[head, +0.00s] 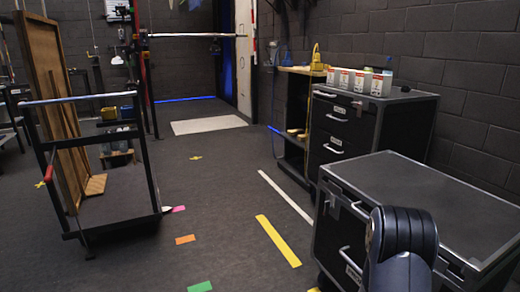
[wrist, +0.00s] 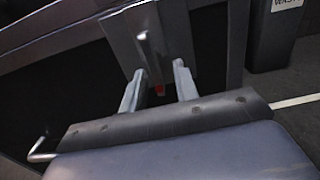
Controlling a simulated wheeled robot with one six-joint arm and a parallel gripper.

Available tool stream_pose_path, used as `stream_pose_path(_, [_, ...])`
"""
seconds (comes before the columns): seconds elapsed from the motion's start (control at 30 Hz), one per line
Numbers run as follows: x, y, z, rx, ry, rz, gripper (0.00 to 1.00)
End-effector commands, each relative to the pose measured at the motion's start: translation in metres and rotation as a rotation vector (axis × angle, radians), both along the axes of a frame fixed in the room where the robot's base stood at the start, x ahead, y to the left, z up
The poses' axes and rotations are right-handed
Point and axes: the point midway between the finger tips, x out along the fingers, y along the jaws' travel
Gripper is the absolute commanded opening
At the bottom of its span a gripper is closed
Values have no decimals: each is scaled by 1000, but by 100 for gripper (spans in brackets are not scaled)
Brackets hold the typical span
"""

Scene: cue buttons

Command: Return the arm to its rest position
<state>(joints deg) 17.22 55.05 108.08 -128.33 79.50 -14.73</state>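My arm (head: 400,245) shows at the lower right of the head view as a dark, rounded link in front of the near cabinet. My gripper is hidden in the head view. In the wrist view, my gripper (wrist: 157,88) has two pale grey fingers standing apart, with nothing visibly held between them. A small red spot (wrist: 159,89) shows in the gap between the fingers; I cannot tell what it is. A dark drawer front with a metal handle (wrist: 42,150) lies close by at the lower left of the wrist view.
The near grey-topped cabinet (head: 440,195) stands beside my arm. Behind it, another drawer cabinet (head: 345,125) carries several small white boxes (head: 362,82). A metal-framed cart (head: 105,165) stands at left. The floor (head: 200,205) between has coloured tape marks and is mostly clear.

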Motion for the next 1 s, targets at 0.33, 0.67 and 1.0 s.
stream_pose_path(0.33, [-6, 1, 6, -124, 310, 3, 29])
stream_pose_path(0.67, [-8, 0, 4, -176, 434, 2, 29])
stream_pose_path(1.0, [-8, 0, 3, -176, 438, 2, 29])
